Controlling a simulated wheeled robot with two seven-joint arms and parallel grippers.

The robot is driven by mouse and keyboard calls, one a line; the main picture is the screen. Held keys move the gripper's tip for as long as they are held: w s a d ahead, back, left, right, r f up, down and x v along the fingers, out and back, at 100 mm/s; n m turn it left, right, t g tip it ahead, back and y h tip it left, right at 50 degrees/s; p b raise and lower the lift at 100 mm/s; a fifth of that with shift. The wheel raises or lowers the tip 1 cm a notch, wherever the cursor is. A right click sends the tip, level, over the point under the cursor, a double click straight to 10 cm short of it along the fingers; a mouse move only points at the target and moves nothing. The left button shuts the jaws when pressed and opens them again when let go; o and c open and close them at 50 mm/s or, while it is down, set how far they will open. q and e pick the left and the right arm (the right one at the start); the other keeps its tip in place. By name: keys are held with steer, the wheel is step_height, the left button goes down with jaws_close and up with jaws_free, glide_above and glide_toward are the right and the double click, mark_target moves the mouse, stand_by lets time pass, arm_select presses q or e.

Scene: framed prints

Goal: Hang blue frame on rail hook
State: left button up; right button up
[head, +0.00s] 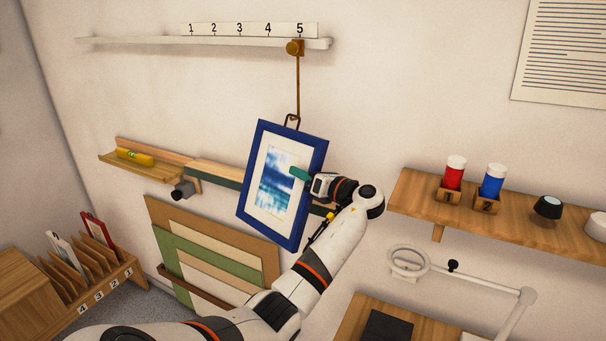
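The blue frame (249,186) holds a blue and white print and sits in front of the wall, tilted, its lower end swung to the left. Its dark wire hanger (291,120) stands up from its top edge at the lower end of the rail hook's brown rod (298,85). I cannot tell whether the hanger is on the hook or just beside it. The rod drops from a slider under number 5 on the white rail (180,41). My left gripper (301,174) is shut on the frame's right edge, one teal finger in front, the other hidden. My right gripper is out of view.
At right, a shelf (410,193) carries red and blue containers, near a white ring arm (408,262). A slotted rack (95,275) stands lower left.

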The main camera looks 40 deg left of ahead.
arm_select(q)
steer(key=o, duration=0.4)
